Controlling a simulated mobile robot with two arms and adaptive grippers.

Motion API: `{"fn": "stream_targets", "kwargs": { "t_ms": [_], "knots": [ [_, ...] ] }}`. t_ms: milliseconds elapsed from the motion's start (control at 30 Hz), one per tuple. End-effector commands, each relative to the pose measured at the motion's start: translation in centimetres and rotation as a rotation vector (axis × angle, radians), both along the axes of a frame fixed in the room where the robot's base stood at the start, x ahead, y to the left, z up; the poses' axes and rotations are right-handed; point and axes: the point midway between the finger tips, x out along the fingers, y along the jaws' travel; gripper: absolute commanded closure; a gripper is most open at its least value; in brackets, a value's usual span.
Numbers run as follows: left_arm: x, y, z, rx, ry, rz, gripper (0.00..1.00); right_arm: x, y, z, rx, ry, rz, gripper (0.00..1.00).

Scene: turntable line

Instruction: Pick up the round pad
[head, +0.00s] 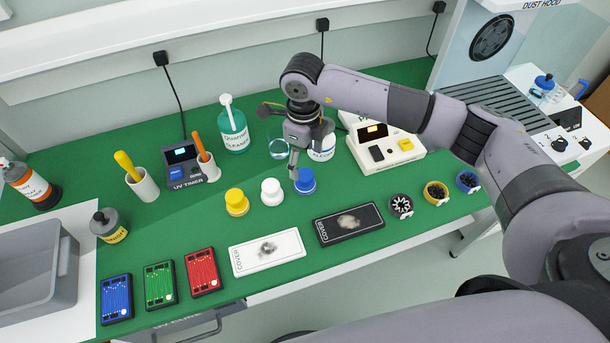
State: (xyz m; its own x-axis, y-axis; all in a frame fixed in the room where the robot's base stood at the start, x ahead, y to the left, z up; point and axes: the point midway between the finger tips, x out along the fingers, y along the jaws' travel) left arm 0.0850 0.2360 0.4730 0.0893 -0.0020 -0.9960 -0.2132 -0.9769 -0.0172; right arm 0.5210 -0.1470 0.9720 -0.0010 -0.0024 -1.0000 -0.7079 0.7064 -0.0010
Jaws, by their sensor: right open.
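Three round knobbed pieces that look like pads stand in a row on the green bench mat: a yellow one (237,203), a white one (271,192) and a blue one (306,181). The picture does not show which of them is the round pad. My right gripper (294,172) points down at the blue piece, with its fingertips by its left upper side. It is open and holds nothing that I can see. I cannot tell whether the fingers touch the blue piece. My left gripper is not in view.
Behind stand a green bottle (234,134), a glass beaker (278,148) and a white device (393,157). A grey bin (62,262) is at left.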

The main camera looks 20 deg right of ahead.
Motion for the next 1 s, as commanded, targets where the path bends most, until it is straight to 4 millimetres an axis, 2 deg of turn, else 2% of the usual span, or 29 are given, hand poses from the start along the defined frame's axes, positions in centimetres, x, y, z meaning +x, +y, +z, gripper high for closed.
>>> {"fn": "stream_targets", "kwargs": {
  "t_ms": [133,333,533,700,967,1000],
  "knots": [
    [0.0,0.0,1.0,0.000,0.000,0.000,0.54,-0.1,0.1,-2.1,0.001,0.003,-0.001,0.31],
    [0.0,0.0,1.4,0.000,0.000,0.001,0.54,-0.1,0.0,-3.4,0.001,0.001,0.001,0.31],
    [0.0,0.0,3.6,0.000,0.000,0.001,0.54,-0.3,-0.3,-6.0,0.001,0.004,0.000,0.31],
    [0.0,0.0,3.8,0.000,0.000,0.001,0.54,-0.2,-0.2,-8.1,0.003,0.001,0.001,0.31],
    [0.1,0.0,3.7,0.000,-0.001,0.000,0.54,-0.1,-0.3,-8.4,0.002,-0.001,0.002,0.31],
    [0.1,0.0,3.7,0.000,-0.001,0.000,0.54,-0.1,-0.3,-8.4,0.002,-0.001,0.002,0.34]
  ]
}}
